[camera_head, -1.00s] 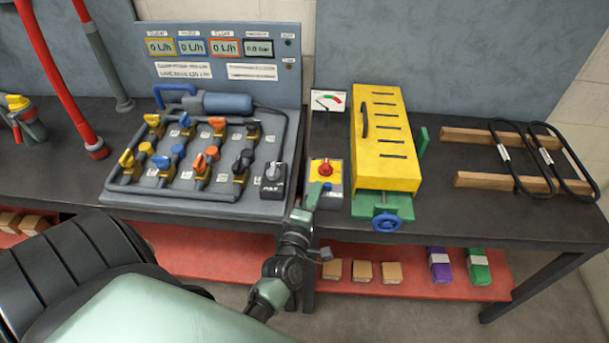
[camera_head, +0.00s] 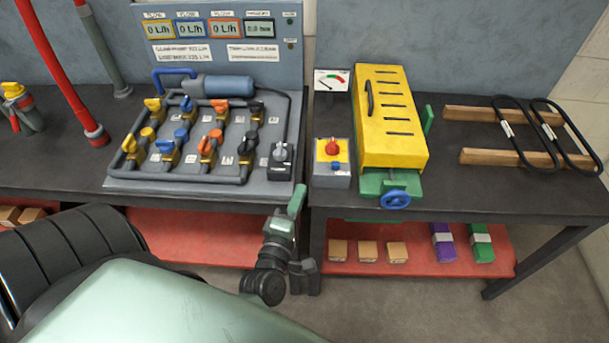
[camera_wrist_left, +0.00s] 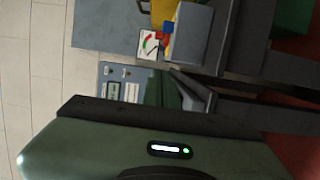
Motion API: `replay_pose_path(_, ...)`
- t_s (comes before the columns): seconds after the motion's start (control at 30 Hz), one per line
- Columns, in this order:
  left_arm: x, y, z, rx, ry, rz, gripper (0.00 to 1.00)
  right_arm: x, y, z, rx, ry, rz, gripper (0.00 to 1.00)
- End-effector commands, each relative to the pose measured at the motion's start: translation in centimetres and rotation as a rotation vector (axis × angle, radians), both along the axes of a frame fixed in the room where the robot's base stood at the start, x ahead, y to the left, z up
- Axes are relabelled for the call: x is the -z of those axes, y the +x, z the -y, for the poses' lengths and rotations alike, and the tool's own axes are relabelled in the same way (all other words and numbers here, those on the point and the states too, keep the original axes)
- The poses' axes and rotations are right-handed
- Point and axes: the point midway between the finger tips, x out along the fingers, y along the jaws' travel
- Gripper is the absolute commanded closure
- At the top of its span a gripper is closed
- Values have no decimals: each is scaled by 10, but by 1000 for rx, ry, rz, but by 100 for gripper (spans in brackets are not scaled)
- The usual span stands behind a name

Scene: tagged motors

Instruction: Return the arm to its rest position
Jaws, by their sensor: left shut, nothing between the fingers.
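My left gripper (camera_head: 297,200) is shut and empty. Its green fingertips point up just in front of the bench's front edge, between the valve panel and the switch box. They look apart from both. My left arm comes in from the lower left, with its large pale green link across the bottom of the head view. The switch box (camera_head: 331,177) has a yellow top, a red knob (camera_head: 332,147) and a blue button. In the left wrist view, the box (camera_wrist_left: 190,38) shows sideways beyond the dark fingers. My right gripper is not in view.
The valve panel (camera_head: 112,183) stands left on the dark bench (camera_head: 470,198). Right of the switch box is a yellow slotted unit (camera_head: 392,120) with a blue handwheel (camera_head: 395,200). Black belts (camera_head: 520,150) lie farther right. Small boxes sit on the red lower shelf (camera_head: 190,235).

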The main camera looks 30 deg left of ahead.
Motion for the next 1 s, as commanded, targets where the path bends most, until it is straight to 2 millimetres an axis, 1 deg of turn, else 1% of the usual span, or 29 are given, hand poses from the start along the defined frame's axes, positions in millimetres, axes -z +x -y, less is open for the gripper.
replay_pose_path(0.03,2,-7,2,0,0,-2,100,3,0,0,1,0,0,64)
replay_pose_path(0.2,0,-16,5,-1,0,1,100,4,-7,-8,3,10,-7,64)
replay_pose_path(0.43,-1,-17,5,-1,0,1,100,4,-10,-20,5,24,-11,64)
replay_pose_path(0.8,1,-16,6,1,3,-3,100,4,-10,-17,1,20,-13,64)
replay_pose_path(0.87,9,-16,9,12,16,-23,100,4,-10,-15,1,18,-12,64)
replay_pose_path(0.93,29,-15,17,41,52,-76,100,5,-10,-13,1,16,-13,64)
replay_pose_path(0.97,43,-15,23,60,75,-110,100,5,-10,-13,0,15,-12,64)
replay_pose_path(1.0,63,-15,31,91,115,-162,100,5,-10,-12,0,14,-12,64)
